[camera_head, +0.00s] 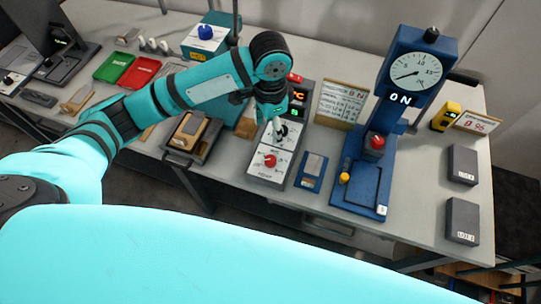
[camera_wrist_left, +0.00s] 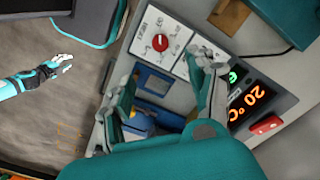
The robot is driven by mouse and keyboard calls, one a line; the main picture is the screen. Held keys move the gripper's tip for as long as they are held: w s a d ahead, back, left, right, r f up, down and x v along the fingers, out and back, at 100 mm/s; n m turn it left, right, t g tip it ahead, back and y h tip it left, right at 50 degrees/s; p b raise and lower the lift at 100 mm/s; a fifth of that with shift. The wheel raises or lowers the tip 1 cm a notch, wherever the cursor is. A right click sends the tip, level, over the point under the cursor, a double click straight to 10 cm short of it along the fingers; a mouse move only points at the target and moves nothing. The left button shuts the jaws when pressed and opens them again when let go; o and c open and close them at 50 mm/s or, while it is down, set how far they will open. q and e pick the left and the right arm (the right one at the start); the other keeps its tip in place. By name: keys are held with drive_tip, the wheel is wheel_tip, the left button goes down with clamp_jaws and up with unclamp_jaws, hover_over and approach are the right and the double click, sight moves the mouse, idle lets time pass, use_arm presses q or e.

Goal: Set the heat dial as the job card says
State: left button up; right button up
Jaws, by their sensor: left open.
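The grey control box (camera_head: 256,181) stands on the bench with a red dial (camera_head: 270,160), a dark dial (camera_head: 282,130) and a lit display (camera_head: 297,98). My left gripper (camera_head: 277,128) is open above the dark dial and partly hides it. I cannot tell if they touch. In the left wrist view the red dial (camera_wrist_left: 160,42) lies beside the open fingers, and the display (camera_wrist_left: 246,105) reads 20 °C. The job card (camera_head: 342,103) stands behind the box; its text is too small to read surely. My right gripper (camera_wrist_left: 55,68) shows far off over the floor.
A blue press (camera_head: 362,185) with a round gauge (camera_head: 415,72) stands right of the box. A small blue block (camera_head: 311,170) lies between them. A dark tray (camera_head: 192,137) is at left. Green (camera_head: 114,67) and red (camera_head: 138,75) trays lie farther left. Two dark boxes are at right.

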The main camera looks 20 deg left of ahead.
sight(270, 159)
use_arm(q)
wheel_tip(270, 159, down, 16)
drive_tip(key=shift+r+p, duration=0.2)
drive_tip(key=shift+p, duration=0.9)
drive_tip(key=c, duration=1.1)
